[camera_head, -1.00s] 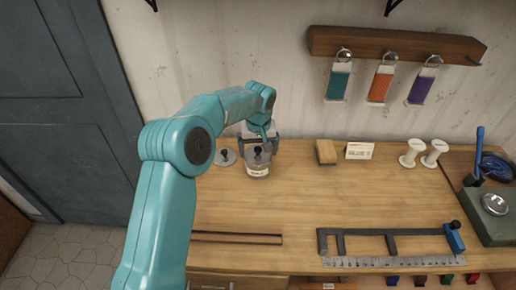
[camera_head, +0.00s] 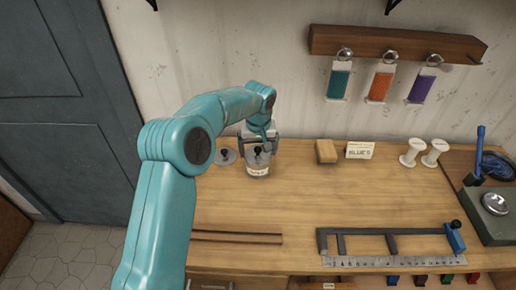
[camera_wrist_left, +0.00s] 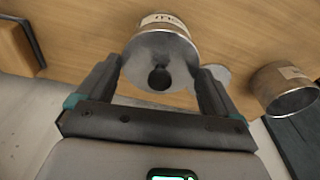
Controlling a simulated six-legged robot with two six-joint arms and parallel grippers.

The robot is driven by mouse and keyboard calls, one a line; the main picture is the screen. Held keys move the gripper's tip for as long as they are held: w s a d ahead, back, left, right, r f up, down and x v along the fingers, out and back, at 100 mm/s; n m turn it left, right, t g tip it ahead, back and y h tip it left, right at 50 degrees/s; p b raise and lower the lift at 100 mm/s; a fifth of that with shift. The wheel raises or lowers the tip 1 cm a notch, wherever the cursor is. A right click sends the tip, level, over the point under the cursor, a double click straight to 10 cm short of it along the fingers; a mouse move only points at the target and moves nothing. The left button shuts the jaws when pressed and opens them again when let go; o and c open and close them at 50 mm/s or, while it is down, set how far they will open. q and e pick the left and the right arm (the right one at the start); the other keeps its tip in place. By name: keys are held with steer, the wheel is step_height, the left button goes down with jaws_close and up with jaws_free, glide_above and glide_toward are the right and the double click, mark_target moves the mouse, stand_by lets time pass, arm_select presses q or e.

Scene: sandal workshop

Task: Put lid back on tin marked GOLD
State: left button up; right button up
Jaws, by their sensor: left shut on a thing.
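A glass-grey tin (camera_head: 257,170) with a pale label stands at the back left of the workbench; its label is too small to read. In the left wrist view its label (camera_wrist_left: 163,19) is upside down and partly cut off. A grey lid with a dark knob (camera_wrist_left: 159,78) covers its mouth; whether it is fully seated I cannot tell. My left gripper (camera_wrist_left: 158,82) is shut on this lid, one finger each side. A second lid (camera_head: 225,157) lies flat on the bench just left of the tin. An open, labelled tin (camera_wrist_left: 285,92) shows in the wrist view. My right gripper is out of view.
A wooden block (camera_head: 326,152), a small sign (camera_head: 360,150) and two white spools (camera_head: 411,153) stand along the back. A dark frame tool (camera_head: 390,243) and a ruler lie at the front. The bench middle is clear.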

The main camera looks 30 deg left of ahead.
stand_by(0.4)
arm_select(q)
steer(key=o, duration=0.7)
steer(key=shift+c, duration=0.2)
steer(key=shift+r+p, duration=2.65)
steer(key=shift+r, duration=0.85)
jaws_close()
